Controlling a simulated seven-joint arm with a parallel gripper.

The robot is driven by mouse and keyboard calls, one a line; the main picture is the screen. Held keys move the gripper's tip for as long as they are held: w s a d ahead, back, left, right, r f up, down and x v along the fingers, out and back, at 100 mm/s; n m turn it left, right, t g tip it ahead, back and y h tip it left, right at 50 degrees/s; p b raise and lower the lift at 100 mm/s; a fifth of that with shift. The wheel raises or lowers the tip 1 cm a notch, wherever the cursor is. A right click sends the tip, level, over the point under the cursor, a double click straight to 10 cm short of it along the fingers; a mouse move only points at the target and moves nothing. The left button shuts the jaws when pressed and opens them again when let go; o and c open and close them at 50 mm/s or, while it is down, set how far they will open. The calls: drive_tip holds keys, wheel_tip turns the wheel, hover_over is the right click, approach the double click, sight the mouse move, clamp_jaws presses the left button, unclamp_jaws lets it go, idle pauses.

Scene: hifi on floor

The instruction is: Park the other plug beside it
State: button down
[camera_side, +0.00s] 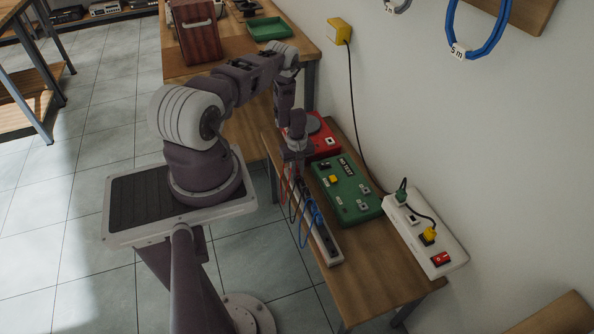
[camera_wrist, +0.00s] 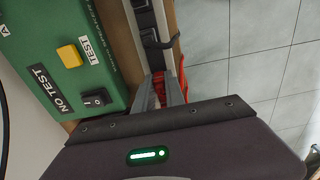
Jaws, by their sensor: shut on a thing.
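My gripper (camera_side: 294,165) points down at the far end of a long narrow strip (camera_side: 325,240) on the small wooden bench. In the wrist view my gripper (camera_wrist: 166,80) is shut on a red thing (camera_wrist: 182,88), probably a red plug or its cord; the fingers hide most of it. I cannot tell whether it touches the strip. A red cord (camera_side: 283,190) hangs below the gripper in the side view. Black and blue cords (camera_side: 306,212) hang along the strip. A black cord (camera_wrist: 158,40) crosses the strip in the wrist view.
A green test box (camera_side: 346,192) with a yellow block (camera_wrist: 69,56) and a black switch (camera_wrist: 97,99) lies close beside the strip. A red box (camera_side: 325,142) stands behind. A white power strip (camera_side: 420,225) with green and yellow plugs lies near the wall. The bench's front corner is clear.

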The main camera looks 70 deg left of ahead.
idle(0.4)
drive_tip(key=c, duration=1.3)
unclamp_jaws()
drive_tip(key=shift+r, duration=6.05)
